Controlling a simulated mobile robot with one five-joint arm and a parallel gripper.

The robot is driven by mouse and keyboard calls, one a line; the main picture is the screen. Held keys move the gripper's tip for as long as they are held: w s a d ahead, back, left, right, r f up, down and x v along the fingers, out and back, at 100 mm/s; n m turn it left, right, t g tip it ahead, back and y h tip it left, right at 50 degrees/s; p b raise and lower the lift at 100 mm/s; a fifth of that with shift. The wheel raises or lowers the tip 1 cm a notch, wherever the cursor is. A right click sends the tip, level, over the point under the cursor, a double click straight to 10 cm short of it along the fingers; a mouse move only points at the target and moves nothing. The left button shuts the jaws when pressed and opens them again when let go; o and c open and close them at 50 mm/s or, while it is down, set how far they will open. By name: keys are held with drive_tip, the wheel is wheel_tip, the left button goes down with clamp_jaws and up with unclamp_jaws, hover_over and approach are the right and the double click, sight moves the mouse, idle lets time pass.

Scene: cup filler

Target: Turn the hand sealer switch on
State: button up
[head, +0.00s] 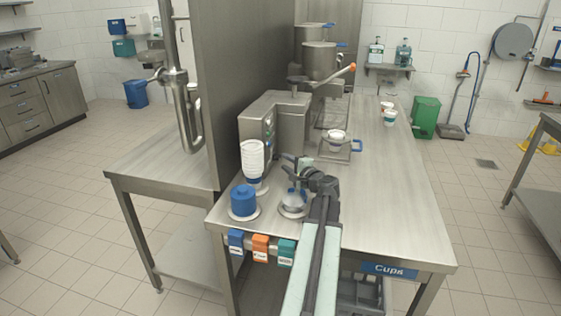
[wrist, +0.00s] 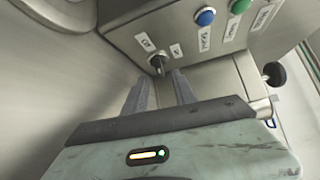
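In the wrist view a small dark switch knob (wrist: 157,63) sticks out of the metal control panel, with small white labels beside it. My gripper (wrist: 160,78) is open, its two grey fingers apart. The knob shows in the gap between the fingertips, just beyond them; contact is not visible. In the head view my gripper (head: 293,160) is in front of the grey machine (head: 287,120) on the steel table. The switch is too small to make out there.
A blue button (wrist: 205,16) and a green button (wrist: 238,6) sit right of the knob. A dark round knob (wrist: 274,74) stands farther right. A white cup stack (head: 253,160) and a blue container (head: 243,201) stand left of my arm. The right tabletop is mostly clear.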

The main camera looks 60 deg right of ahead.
sight(279, 156)
drive_tip(key=x, duration=0.4)
clamp_jaws()
drive_tip(key=shift+r, duration=0.1)
drive_tip(key=r+m+g+y+p, duration=0.1)
drive_tip(key=p, duration=0.3)
drive_tip(key=m+g+y+p, duration=0.1)
drive_tip(key=p, duration=0.2)
drive_tip(key=m+g+y+p, duration=0.1)
drive_tip(key=p, duration=0.2)
drive_tip(key=shift+d+r+m+y, duration=0.2)
drive_tip(key=shift+d+m+y, duration=0.1)
drive_tip(key=shift+d, duration=0.05)
drive_tip(key=m+g+y+p, duration=0.1)
drive_tip(key=p, duration=0.1)
drive_tip(key=m+g+y+p, duration=0.1)
drive_tip(key=y+p, duration=0.1)
drive_tip(key=shift+w+d, duration=0.15)
drive_tip(key=shift+d, duration=0.2)
drive_tip(key=shift+d+m+g+y+p, duration=0.25)
drive_tip(key=shift+m+g+y+p, duration=0.55)
drive_tip(key=shift+y, duration=0.9)
drive_tip(key=shift+w, duration=0.1)
unclamp_jaws()
